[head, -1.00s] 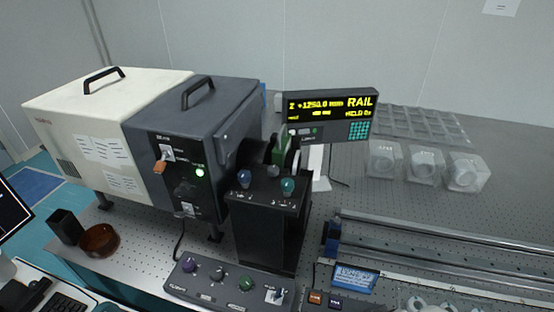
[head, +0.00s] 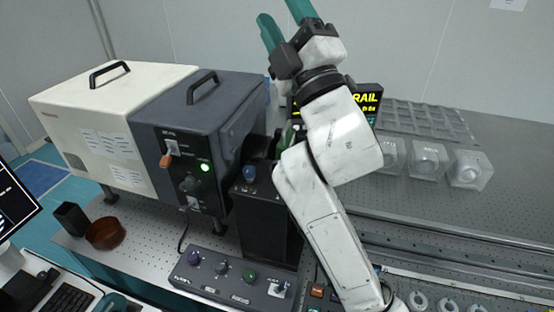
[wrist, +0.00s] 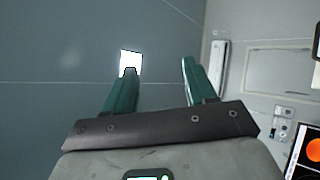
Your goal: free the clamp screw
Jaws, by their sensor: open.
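I cannot tell for certain which part is the clamp screw. A blue knob (head: 249,174) stands on top of the black post (head: 262,225), beside the dark grey housing. My arm covers the right part of the post top, where a teal knob showed earlier. A green part (head: 288,138) behind the post is mostly hidden by the arm. My gripper (head: 284,14) is raised high above the table, its teal fingers apart and empty, well away from the knobs. In the wrist view the open fingers (wrist: 158,68) face a blank wall.
A control box (head: 228,278) with several knobs lies in front of the post. The yellow-lettered RAIL display (head: 367,98) is partly behind my arm. Long rails (head: 440,240) run right. Clear blocks (head: 427,158) stand at the back right. A brown bowl (head: 105,234) is at left.

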